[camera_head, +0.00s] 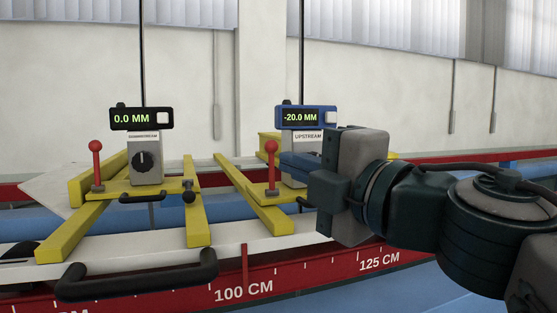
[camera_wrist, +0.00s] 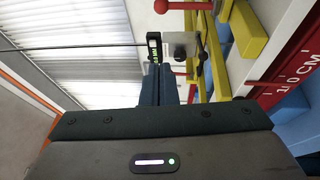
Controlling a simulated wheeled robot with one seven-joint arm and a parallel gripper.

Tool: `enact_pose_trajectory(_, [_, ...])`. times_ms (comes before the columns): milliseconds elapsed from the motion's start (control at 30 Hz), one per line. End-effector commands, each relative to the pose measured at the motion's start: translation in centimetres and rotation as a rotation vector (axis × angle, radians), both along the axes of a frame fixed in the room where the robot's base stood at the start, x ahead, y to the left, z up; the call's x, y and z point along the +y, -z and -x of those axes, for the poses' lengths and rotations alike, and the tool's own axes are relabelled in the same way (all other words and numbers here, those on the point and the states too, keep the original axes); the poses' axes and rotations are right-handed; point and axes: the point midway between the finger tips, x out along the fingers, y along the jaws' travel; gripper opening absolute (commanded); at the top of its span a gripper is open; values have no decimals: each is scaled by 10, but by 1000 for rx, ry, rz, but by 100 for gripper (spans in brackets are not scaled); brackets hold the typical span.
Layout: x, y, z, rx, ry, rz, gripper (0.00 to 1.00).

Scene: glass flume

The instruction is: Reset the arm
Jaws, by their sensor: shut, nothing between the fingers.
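My gripper (camera_head: 299,162) shows at the middle right in the head view, pointing left, with its fingers together and nothing between them. It overlaps the lower right of the upstream gauge (camera_head: 308,144), whose blue display reads -20.0 MM; whether they touch I cannot tell. In the wrist view my gripper's dark fingers (camera_wrist: 158,72) point up the picture, toward the downstream gauge (camera_wrist: 183,50). The downstream gauge also shows in the head view (camera_head: 145,160). Its black display reads 0.0 MM, above a dark knob. My arm reaches in from the right edge.
Yellow carriage rails (camera_head: 70,232) lie across the flume. Red-knobbed levers stand by the downstream gauge (camera_head: 96,160) and upstream gauge (camera_head: 271,160). A black handle (camera_head: 140,280) juts out in front. A red scale rail (camera_head: 310,275) runs along the near side. Thin vertical rods rise above both gauges.

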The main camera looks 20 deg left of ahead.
Motion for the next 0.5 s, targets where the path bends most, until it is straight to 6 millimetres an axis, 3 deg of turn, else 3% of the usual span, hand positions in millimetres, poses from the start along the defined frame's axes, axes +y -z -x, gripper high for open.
enact_pose_trajectory(133, [-8,0,3,9,10,-9,0])
enact_pose_trajectory(267, [-25,9,-16,72,97,-85,0])
enact_pose_trajectory(367, [-54,26,-45,176,245,-199,0])
enact_pose_trajectory(500, [-111,73,-83,375,508,-376,0])
